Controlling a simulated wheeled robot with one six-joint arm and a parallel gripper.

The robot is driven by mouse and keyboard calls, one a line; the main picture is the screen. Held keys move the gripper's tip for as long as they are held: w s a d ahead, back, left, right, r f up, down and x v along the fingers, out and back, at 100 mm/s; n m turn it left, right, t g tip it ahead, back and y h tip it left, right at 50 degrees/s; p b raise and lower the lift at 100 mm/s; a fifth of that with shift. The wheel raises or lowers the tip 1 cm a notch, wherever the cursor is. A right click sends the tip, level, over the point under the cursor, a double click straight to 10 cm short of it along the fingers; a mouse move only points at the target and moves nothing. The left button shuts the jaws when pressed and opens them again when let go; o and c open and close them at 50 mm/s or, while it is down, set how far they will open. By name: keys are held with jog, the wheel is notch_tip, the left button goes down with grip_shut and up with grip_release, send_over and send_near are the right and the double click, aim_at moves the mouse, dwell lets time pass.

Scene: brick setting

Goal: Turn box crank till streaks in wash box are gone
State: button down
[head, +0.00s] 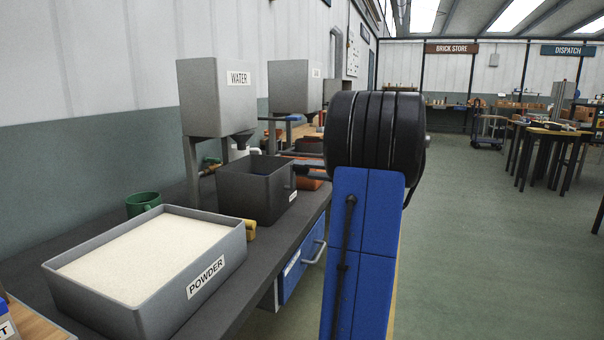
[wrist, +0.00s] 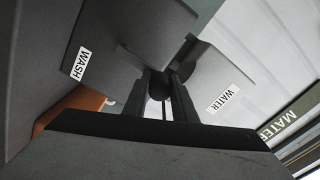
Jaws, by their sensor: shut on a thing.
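In the wrist view my gripper (wrist: 163,92) is shut on a dark round knob (wrist: 159,84), which looks like the crank handle. The wash box (wrist: 66,88), grey with a WASH label, is beside it at the left. In the head view a dark open box (head: 255,202) on the bench, seemingly this wash box, stands below the water tank (head: 217,98). Its inside is dark and mostly hidden by its walls, so I cannot make out streaks.
A grey tray of white powder (head: 222,280) stands in front on the dark bench, with a green mug (head: 143,203) behind it. A second grey tank (head: 290,88) is farther back. A blue drawer (head: 301,268) is under the bench.

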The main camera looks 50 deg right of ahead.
jog(key=w+d+f+m, duration=0.2)
jog(key=d+m, duration=0.3)
jog(key=m, duration=0.6)
jog(key=shift+w+d+f, duration=0.15)
jog(key=shift+d+f, duration=0.2)
jog(key=shift+f, duration=0.2)
jog(key=c, duration=1.5)
grip_release()
jog(key=shift+o, duration=0.2)
jog(key=v, duration=1.7)
jog(key=shift+s, duration=0.2)
